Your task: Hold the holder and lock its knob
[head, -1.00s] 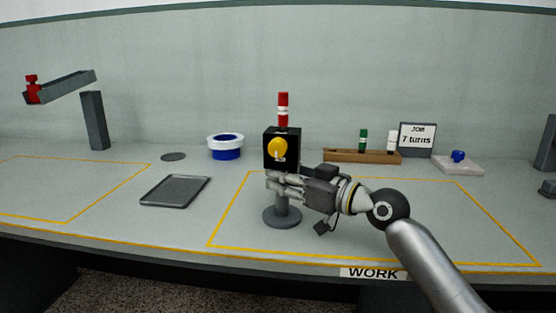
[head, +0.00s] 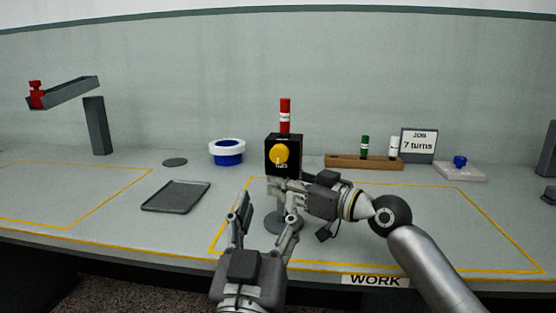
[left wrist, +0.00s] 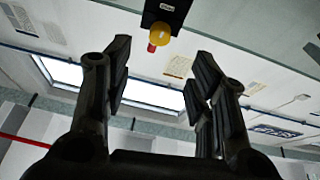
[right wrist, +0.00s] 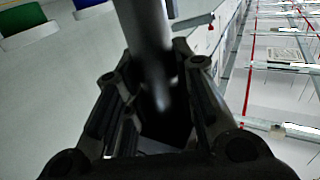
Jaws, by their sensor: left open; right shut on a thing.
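The holder is a black box (head: 296,143) on a grey post with a round base (head: 272,222), with a red spindle (head: 285,108) upright on top. A yellow knob (head: 281,153) is on its front face. My right gripper (head: 284,187) is shut on the post just below the box; in the right wrist view the post (right wrist: 148,35) stands between the fingers. My left gripper (head: 268,207) is open and empty, in front of and below the knob. In the left wrist view the knob (left wrist: 160,35) is beyond the fingertips, not touched.
A dark tray (head: 176,196) lies to the left, with a white-and-blue ring pot (head: 227,146) behind it. A wooden rack (head: 345,162) with green and white spindles, a job card reading 7 turns (head: 418,144) and a blue-knobbed block (head: 460,171) stand at the back right.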

